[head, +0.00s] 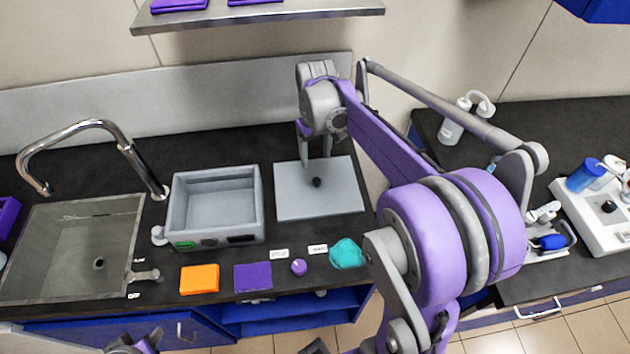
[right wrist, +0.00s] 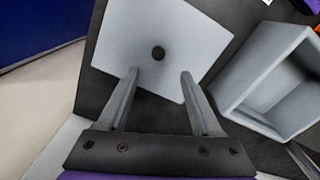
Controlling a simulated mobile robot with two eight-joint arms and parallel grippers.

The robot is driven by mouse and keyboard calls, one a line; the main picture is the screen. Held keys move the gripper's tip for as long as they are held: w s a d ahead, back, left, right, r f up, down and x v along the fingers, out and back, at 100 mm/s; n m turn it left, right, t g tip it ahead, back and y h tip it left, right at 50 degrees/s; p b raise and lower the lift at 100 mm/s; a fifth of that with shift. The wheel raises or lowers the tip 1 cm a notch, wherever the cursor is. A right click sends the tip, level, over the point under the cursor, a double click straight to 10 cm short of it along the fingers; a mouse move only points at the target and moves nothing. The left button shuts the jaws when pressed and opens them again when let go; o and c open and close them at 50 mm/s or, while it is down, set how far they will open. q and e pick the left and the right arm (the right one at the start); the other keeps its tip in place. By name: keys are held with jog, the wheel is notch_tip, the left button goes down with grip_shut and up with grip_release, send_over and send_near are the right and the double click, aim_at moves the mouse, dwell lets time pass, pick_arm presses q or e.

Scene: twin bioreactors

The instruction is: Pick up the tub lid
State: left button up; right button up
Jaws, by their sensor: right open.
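The tub lid (head: 292,207) is a flat grey rectangular plate with a small dark knob (head: 317,182) in its middle. It lies on the black counter, right of the open grey tub (head: 261,205). In the right wrist view the lid (right wrist: 205,45) and its knob (right wrist: 157,53) show beyond the fingertips. My right gripper (head: 316,153) is open and empty above the lid, fingers pointing down; its fingertips (right wrist: 160,72) lie to either side of the knob's line. Part of my left arm shows at the lower left edge, but its fingers do not.
A sink (head: 60,235) with a tap stands left of the tub. An orange sponge-like block (head: 199,279), a purple block (head: 253,276), a small purple knob (head: 299,267) and a teal cloth (head: 346,253) lie along the front edge. A shelf (head: 330,9) hangs above.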

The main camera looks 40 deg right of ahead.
send_over(317, 180)
jog(key=f, duration=0.4)
jog(key=shift+a, duration=0.25)
notch_tip(317, 180, down, 6)
jog(key=shift+d+r, duration=0.1)
jog(key=shift+d, duration=0.05)
grip_shut()
